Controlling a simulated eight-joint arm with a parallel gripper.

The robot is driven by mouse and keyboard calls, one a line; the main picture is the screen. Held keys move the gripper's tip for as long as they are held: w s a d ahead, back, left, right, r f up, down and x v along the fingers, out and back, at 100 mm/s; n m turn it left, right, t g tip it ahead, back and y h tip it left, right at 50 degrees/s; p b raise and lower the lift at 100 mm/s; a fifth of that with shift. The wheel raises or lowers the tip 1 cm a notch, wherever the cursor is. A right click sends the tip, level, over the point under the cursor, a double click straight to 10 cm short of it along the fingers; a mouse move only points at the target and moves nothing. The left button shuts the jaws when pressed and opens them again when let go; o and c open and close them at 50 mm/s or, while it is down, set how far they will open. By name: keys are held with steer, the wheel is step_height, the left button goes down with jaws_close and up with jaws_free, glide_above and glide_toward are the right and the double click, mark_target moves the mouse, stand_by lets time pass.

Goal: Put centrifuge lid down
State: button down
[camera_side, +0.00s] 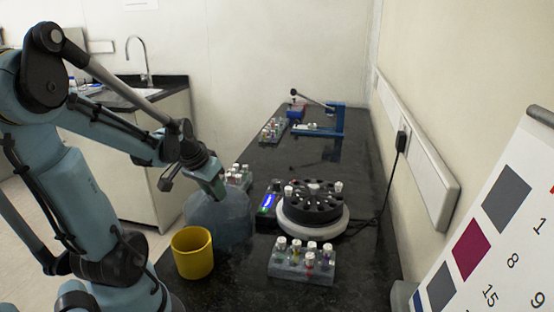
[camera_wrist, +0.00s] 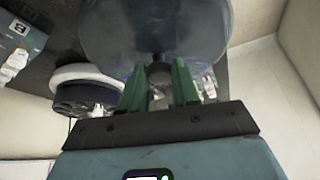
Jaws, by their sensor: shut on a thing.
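The centrifuge lid (camera_side: 222,218) is a smoky, see-through dome. It is to the left of the centrifuge at the bench's left edge, behind the yellow cup. My gripper (camera_side: 216,188) is shut on the knob at its top. In the wrist view the green fingertips (camera_wrist: 159,77) close on the dark knob, and the lid (camera_wrist: 155,25) fills the top middle. I cannot tell whether the lid's rim touches the bench. The centrifuge (camera_side: 313,212) has a white rim and an uncovered black rotor with a few capped tubes. It also shows in the wrist view (camera_wrist: 85,75).
A yellow cup (camera_side: 192,253) stands in front of the lid. A tube rack (camera_side: 302,262) stands in front of the centrifuge, another (camera_side: 240,175) behind the lid. A blue-lit display (camera_side: 267,203) sits between lid and centrifuge. A blue press (camera_side: 333,118) stands at the back.

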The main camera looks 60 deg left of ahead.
steer(key=c, duration=0.8)
jaws_free()
steer(key=v, duration=1.2)
steer(key=w+d+f+m+t, duration=0.1)
steer(key=w+d+f, duration=0.1)
steer(key=d, duration=0.5)
steer(key=w+d+f+m+t+h, duration=0.1)
steer(key=w+d+f+m, duration=0.1)
steer(key=w+d, duration=0.2)
steer(key=w+d+f+m+t+h, duration=0.1)
steer(key=w+d+f+m, duration=0.1)
steer(key=d, duration=0.8)
steer(key=shift+w+f, duration=0.25)
steer(key=shift+w, duration=0.65)
steer(key=shift+a, duration=0.1)
